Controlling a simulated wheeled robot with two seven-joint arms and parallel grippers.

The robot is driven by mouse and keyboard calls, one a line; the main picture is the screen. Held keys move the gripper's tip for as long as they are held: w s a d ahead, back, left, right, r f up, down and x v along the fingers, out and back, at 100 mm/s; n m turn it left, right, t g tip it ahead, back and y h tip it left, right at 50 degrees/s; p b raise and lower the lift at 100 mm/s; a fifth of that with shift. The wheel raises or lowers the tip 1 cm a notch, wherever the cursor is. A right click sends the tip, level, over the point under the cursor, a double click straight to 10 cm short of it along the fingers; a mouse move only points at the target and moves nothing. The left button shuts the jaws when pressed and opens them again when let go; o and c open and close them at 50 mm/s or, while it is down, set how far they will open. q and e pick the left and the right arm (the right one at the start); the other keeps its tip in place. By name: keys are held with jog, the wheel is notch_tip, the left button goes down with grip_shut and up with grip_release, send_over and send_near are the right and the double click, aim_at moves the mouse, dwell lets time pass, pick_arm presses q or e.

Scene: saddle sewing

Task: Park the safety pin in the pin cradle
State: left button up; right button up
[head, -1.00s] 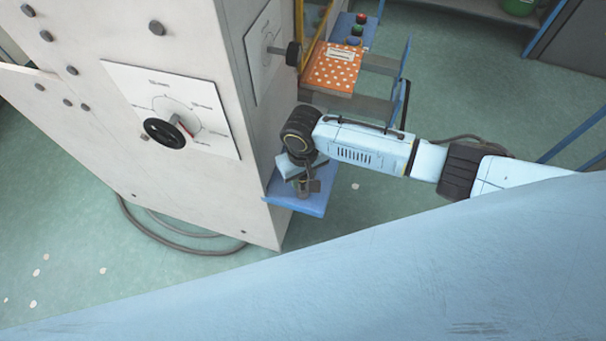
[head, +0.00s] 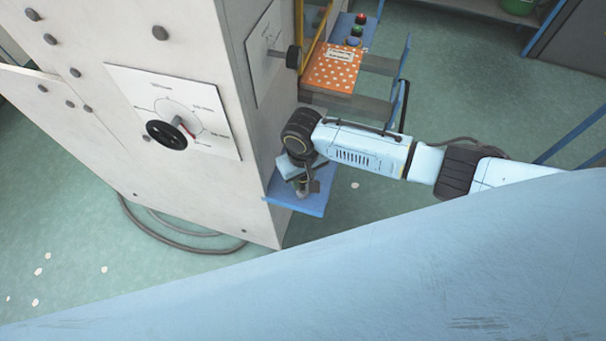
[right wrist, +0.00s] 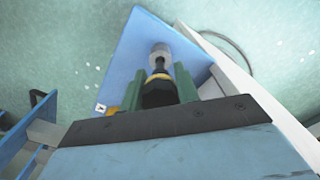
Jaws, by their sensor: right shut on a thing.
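The safety pin (right wrist: 158,94), with a dark grip and a yellow band, is held between the green fingers of my right gripper (right wrist: 159,84) in the right wrist view. Its dark narrow end points at the pin cradle (right wrist: 159,52), a grey round socket on a blue shelf (right wrist: 135,45). The pin's end overlaps the cradle in this view; I cannot tell how deep it sits. In the head view my right gripper (head: 304,186) is just above the blue shelf (head: 315,205), and its wrist hides most of the pin. My left gripper is not in view.
The shelf is fixed to a large pale cabinet (head: 185,210) with a dial and a black knob (head: 166,135). An orange spotted panel (head: 334,68) and a blue button box (head: 354,38) stand behind my right arm. A cable (head: 175,238) lies on the floor.

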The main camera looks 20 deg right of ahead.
aim_at(303, 187)
jog(key=shift+f+b, duration=0.9)
jog(key=shift+f, duration=0.7)
dwell(0.3)
jog(key=o, duration=1.2)
jog(key=shift+c, duration=0.2)
notch_tip(303, 187, up, 13)
jog(key=shift+r+p, duration=0.2)
jog(key=shift+p, duration=0.25)
